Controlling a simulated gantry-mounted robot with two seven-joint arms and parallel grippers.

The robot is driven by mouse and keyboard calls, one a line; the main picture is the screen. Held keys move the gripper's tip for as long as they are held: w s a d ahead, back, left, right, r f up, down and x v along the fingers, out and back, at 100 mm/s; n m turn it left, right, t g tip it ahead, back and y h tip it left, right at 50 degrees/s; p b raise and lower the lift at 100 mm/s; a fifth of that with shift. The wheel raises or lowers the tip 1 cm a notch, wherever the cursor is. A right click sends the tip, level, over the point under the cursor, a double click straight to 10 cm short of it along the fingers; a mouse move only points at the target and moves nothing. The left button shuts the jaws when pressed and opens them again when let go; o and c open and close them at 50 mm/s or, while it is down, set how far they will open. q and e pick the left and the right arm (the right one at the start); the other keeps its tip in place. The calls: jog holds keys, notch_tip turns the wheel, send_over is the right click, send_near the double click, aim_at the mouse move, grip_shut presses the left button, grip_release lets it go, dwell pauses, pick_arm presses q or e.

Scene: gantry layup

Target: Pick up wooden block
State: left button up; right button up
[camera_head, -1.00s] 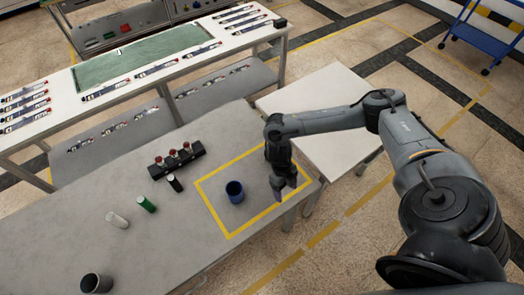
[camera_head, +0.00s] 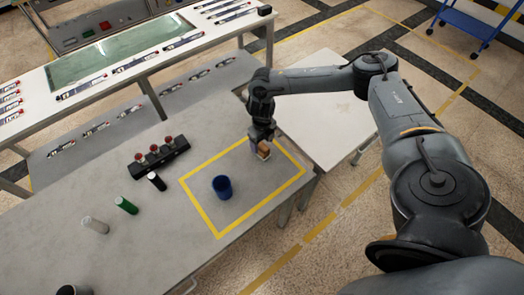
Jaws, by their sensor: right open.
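A small light-brown wooden block (camera_head: 264,150) stands inside the yellow taped rectangle on the grey table, near its far right part. My right gripper (camera_head: 262,146) points down right at the block, with its fingers around or just in front of it. The jaws are open; whether they touch the block is too small to tell. Part of the block is hidden by the gripper. My left gripper is not in view.
A blue cup (camera_head: 222,187) stands inside the yellow rectangle, left of the block. A black rack with red-topped vials (camera_head: 160,156) and black, green (camera_head: 126,205) and white cylinders stand further left. A dark cup (camera_head: 73,290) is at the bottom left. A white side table (camera_head: 325,105) adjoins on the right.

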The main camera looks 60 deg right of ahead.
aim_at(262, 146)
jog(key=shift+f, duration=2.75)
jog(key=c, duration=1.2)
jog(key=shift+o, duration=0.2)
jog(key=shift+r, duration=0.1)
jog(key=shift+r, duration=0.1)
